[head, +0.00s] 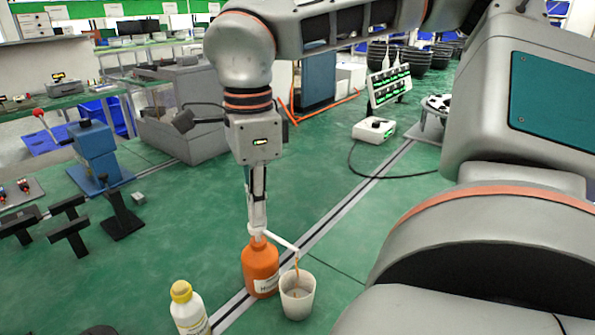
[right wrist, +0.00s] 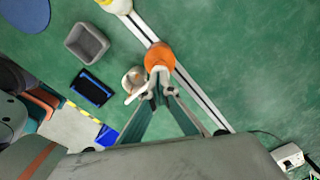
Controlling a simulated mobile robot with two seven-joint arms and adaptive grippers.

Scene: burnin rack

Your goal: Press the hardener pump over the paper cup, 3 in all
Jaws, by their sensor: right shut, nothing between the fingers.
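The orange hardener bottle (head: 261,270) stands upright on the green surface, its white pump spout (head: 282,242) angled out to the right over the paper cup (head: 297,301). A thin orange streak runs from the spout's end down into the cup. My right gripper (head: 258,226) points straight down, shut, with its fingertips at the top of the pump. In the right wrist view the fingertips (right wrist: 158,91) overlap the white pump in front of the orange bottle (right wrist: 159,55), with the cup (right wrist: 132,80) beside it. The pump head is partly hidden by the fingers. My left gripper is out of view.
A white bottle with a yellow cap (head: 188,308) stands left of the orange bottle. In the right wrist view a grey open bin (right wrist: 87,44) and a dark tray (right wrist: 92,88) lie to the left. A white box with a cable (head: 374,130) lies farther back.

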